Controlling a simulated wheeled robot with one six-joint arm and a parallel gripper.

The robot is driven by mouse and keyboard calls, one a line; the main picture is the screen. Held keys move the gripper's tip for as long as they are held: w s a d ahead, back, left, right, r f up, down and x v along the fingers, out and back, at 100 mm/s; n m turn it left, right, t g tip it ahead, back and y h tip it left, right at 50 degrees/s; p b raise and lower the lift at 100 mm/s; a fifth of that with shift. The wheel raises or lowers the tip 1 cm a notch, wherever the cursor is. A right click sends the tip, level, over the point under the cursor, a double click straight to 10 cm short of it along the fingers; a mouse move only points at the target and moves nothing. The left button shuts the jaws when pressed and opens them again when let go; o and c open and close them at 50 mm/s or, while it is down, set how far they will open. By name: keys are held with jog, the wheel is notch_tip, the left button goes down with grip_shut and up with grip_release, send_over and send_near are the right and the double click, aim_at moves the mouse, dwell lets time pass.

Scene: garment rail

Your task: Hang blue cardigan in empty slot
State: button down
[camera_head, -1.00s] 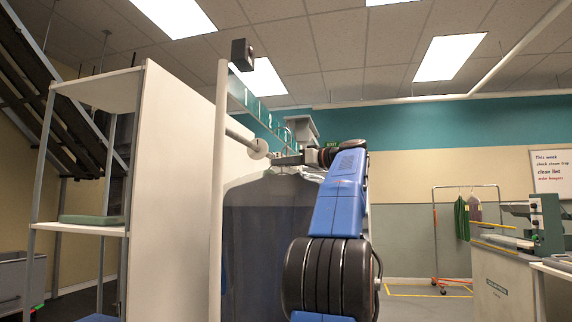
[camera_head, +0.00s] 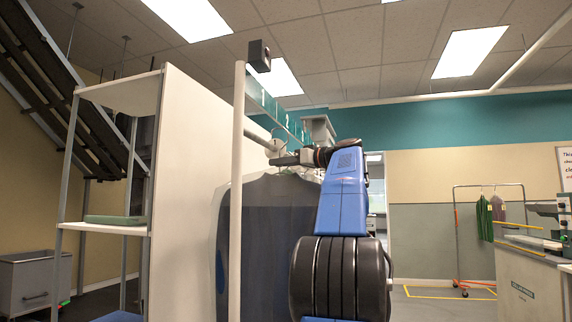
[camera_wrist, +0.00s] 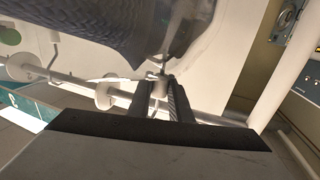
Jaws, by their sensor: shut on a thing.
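The blue cardigan (camera_head: 275,230) hangs below my gripper as a dark blue-grey garment in what looks like a clear cover. The pale post crosses in front of it in the head view. In the wrist view its dark cloth (camera_wrist: 90,25) and the shiny cover fill the upper left. My gripper (camera_head: 276,160) is shut on the small pale neck of the hanger, between the fingers in the wrist view (camera_wrist: 160,92). The rail (camera_head: 254,134) with its round pale discs is close to the fingertips. I cannot tell whether the hanger's hook touches the rail. The empty slot is not clearly visible.
A pale upright post (camera_head: 239,190) stands just left of my gripper. A white panel (camera_head: 190,200) with a shelf is farther left. A numbered teal strip (camera_head: 275,110) runs above the rail. A small rack with garments (camera_head: 486,218) stands far right, past open floor.

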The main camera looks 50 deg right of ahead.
aim_at(261, 174)
jog(key=shift+w+a, duration=1)
jog(key=shift+w, duration=0.35)
jog(key=shift+w+a, duration=1)
jog(key=shift+w, duration=0.3)
jog(key=shift+w+a+f, duration=0.1)
jog(key=shift+w, duration=0.05)
jog(key=shift+f, duration=1.05)
jog(key=c, duration=1.5)
grip_release()
jog(key=shift+c, duration=0.2)
jog(key=s+d, duration=0.2)
jog(key=s, duration=1.5)
jog(key=shift+s+d, duration=0.15)
jog(key=shift+s, duration=0.05)
